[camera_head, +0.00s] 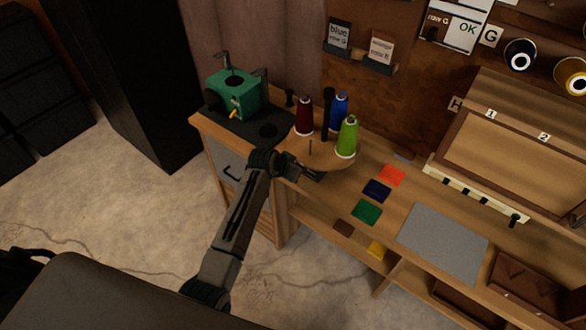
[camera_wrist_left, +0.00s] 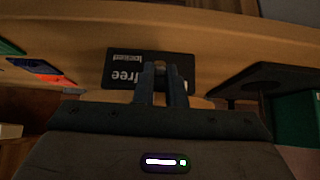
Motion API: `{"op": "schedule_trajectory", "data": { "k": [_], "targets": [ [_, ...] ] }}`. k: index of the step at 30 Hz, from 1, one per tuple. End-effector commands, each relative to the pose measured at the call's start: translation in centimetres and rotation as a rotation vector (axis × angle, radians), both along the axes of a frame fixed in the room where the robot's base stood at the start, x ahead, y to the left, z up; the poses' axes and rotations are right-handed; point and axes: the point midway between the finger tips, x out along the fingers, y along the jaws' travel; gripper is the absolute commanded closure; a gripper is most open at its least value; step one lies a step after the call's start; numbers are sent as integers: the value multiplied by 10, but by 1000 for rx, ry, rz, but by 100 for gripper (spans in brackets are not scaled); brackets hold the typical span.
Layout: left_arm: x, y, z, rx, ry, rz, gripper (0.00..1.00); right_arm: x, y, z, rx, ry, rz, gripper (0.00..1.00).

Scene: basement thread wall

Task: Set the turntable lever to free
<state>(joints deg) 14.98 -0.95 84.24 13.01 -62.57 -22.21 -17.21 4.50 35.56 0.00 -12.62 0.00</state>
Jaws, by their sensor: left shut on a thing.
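The turntable (camera_head: 322,158) is a round wooden disc on the bench, carrying maroon (camera_head: 304,118), blue (camera_head: 339,112) and green (camera_head: 347,137) thread cones. My left gripper (camera_head: 313,174) is at its front edge. In the left wrist view, the fingers of my left gripper (camera_wrist_left: 161,72) are closed around a small dark piece, apparently the lever, mostly hidden between the fingertips. Behind it is a black label (camera_wrist_left: 122,66) reading "free" and "locked", seen upside down. I cannot tell which word the lever points to. My right gripper is out of view.
A green machine (camera_head: 234,92) on a black base stands left of the turntable. Coloured squares, including a red one (camera_head: 391,175) and a green one (camera_head: 366,212), and a grey mat (camera_head: 442,243) lie to the right. A wooden board (camera_head: 515,160) stands behind.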

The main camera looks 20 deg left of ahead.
Motion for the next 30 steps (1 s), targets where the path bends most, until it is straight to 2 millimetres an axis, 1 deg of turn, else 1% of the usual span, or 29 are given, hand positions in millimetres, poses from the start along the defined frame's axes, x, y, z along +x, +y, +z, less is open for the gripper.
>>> {"op": "schedule_trajectory", "data": {
  "k": [4,5,7,8,16,20,23,30],
  "targets": [
    [1,0,2,-1,-4,1,100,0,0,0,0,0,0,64],
    [1,0,2,-1,-5,1,84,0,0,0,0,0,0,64],
    [1,0,1,-1,-4,1,70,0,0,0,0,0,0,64],
    [1,0,1,-1,-4,0,67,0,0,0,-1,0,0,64],
    [0,0,1,-1,-2,0,67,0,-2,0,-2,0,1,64],
    [-4,2,5,-1,-2,0,67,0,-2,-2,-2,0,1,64],
    [-12,5,14,0,-3,1,67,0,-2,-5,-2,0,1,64],
    [-37,14,48,0,-5,0,67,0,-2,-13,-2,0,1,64]
  ]
}}
